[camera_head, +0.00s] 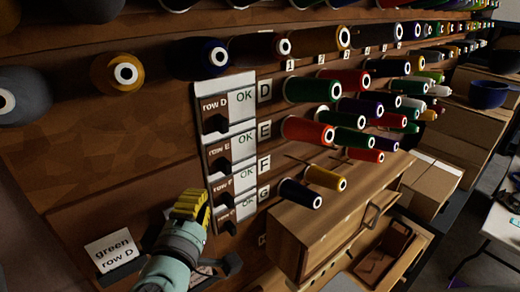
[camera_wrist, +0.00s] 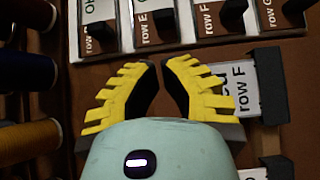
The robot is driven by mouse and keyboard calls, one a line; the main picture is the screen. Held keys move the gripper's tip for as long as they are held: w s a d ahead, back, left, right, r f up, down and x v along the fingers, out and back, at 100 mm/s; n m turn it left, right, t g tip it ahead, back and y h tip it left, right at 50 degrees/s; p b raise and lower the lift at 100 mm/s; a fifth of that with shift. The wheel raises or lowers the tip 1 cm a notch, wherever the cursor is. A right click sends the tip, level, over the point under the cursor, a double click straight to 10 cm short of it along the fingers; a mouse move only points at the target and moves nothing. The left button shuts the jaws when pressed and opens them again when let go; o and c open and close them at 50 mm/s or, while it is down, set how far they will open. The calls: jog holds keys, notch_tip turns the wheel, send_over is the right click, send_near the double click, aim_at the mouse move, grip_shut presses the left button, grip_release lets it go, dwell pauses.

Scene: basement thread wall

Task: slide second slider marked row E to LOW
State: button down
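The row E slider is second from the top in a column of sliders on the wall in the head view; its dark tab (camera_head: 221,166) sits beside the row E label, with OK showing on the white part above. In the wrist view the row E tab (camera_wrist: 164,24) is near the top, second from the left. My gripper (camera_head: 192,204) is below and left of the sliders in the head view. In the wrist view its yellow fingers (camera_wrist: 159,68) have a narrow gap at the tips, with nothing between them. They are apart from the row E tab.
Row D slider (camera_head: 215,122) is above row E; row F (camera_head: 224,187) and row G (camera_head: 226,214) are below. Thread spools (camera_head: 312,90) stick out at right, above a wooden drawer box (camera_head: 300,235).

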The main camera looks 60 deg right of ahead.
jog(key=shift+s+a, duration=0.1)
send_near(217, 161)
jog(key=x, duration=0.4)
jog(key=shift+d+r, duration=0.15)
jog(key=shift+d, duration=0.15)
jog(key=shift+p+x, duration=0.35)
jog(key=shift+x, duration=0.55)
jog(key=shift+a, duration=0.1)
